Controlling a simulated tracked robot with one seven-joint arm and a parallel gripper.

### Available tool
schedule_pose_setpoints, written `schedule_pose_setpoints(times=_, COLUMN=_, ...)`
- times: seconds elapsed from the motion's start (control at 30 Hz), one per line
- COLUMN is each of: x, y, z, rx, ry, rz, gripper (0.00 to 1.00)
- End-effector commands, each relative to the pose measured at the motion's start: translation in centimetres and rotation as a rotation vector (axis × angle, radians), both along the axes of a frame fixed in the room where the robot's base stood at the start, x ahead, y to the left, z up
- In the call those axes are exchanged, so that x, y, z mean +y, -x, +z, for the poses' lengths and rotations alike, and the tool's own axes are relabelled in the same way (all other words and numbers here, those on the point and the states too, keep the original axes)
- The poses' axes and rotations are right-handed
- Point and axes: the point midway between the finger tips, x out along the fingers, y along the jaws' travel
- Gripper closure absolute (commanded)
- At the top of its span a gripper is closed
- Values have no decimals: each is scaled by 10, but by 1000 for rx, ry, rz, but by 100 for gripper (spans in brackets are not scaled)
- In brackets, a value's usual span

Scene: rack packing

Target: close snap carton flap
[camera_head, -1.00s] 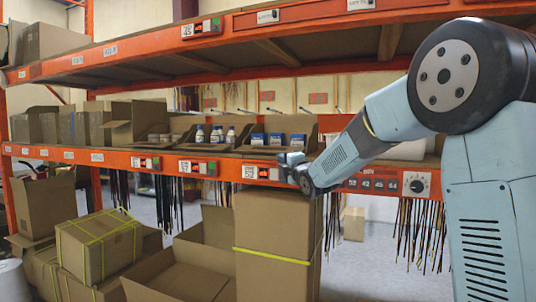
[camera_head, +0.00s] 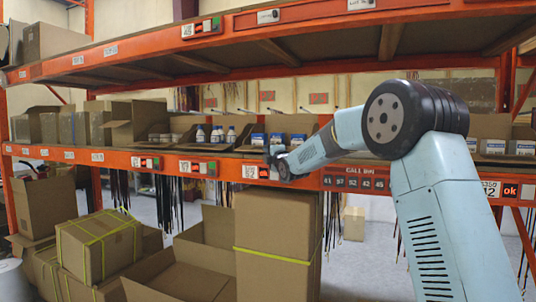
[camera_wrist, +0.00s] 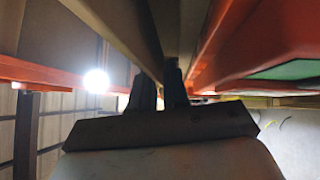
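An open brown carton (camera_head: 168,284) stands low at the bottom middle in the head view, its upper flaps (camera_head: 205,256) spread outward. I cannot tell which flap is the snap flap. My gripper (camera_head: 272,155) is at the front edge of the middle shelf, above and to the right of that carton and apart from it. In the wrist view its two dark fingers (camera_wrist: 160,90) are close together with a narrow gap and nothing visible held. Whether they count as open or shut is unclear.
A tall taped carton (camera_head: 275,240) stands right of the open one, below my gripper. A strapped carton (camera_head: 100,248) is stacked at left. The orange middle shelf beam (camera_head: 215,167) holds bins of bottles (camera_head: 215,134) and blue-white boxes (camera_head: 258,139). Dark straps hang below.

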Motion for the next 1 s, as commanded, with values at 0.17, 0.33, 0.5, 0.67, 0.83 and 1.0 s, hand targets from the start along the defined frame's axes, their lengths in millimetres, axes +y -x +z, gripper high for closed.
schedule_pose_setpoints(times=0.17, x=1, y=-1, z=0, rx=0, ry=0, rz=0, gripper=85)
schedule_pose_setpoints(times=0.33, x=1, y=-1, z=0, rx=0, ry=0, rz=0, gripper=90)
schedule_pose_setpoints(times=0.5, x=1, y=-1, z=0, rx=1, ry=0, rz=0, gripper=100)
schedule_pose_setpoints(times=0.67, x=1, y=-1, z=-1, rx=2, ry=1, rz=0, gripper=100)
schedule_pose_setpoints(times=0.83, x=1, y=-1, z=-1, rx=3, ry=1, rz=0, gripper=100)
schedule_pose_setpoints(times=1.0, x=1, y=-1, z=-2, rx=3, ry=1, rz=1, gripper=100)
